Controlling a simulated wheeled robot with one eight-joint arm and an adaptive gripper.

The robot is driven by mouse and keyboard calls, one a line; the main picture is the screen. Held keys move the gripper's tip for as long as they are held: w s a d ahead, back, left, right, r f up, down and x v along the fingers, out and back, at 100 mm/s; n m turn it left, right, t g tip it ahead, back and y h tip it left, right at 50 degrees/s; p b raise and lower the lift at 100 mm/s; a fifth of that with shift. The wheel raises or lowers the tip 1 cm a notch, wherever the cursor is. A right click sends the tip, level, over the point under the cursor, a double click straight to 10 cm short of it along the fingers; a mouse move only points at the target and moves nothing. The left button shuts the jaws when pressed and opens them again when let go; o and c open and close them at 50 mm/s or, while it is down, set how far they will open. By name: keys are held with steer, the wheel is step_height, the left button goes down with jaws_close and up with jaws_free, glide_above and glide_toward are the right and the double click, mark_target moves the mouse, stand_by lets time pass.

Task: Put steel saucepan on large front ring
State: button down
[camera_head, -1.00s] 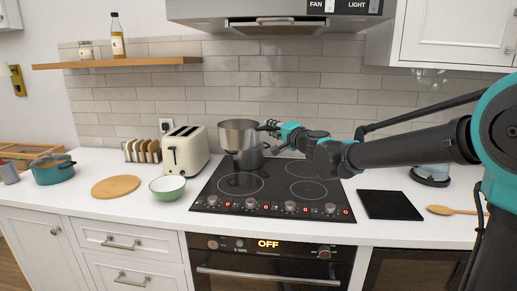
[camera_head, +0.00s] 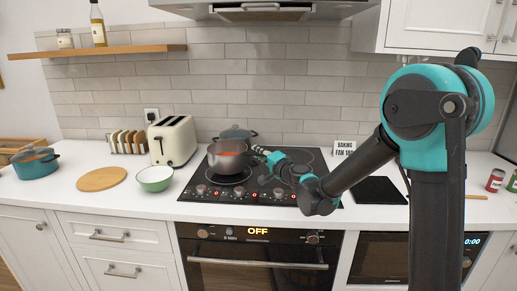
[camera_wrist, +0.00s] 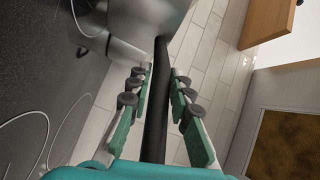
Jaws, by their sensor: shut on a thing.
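The steel saucepan (camera_head: 229,161) is at the front left of the black hob, upright, with something orange-red showing inside.
A lidded grey-blue pot (camera_head: 237,133) stands close behind the saucepan. A toaster (camera_head: 172,141) and a green bowl (camera_head: 155,179) are left of the hob (camera_head: 297,187). A black mat (camera_head: 380,190) lies to the right. The oven (camera_head: 258,265) is below.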

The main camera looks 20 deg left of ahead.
steer(key=shift+f, duration=1.45)
steer(key=c, duration=1.4)
jaws_free()
steer(key=shift+o, duration=0.2)
steer(key=v, duration=1.2)
steer(key=shift+d, duration=0.1)
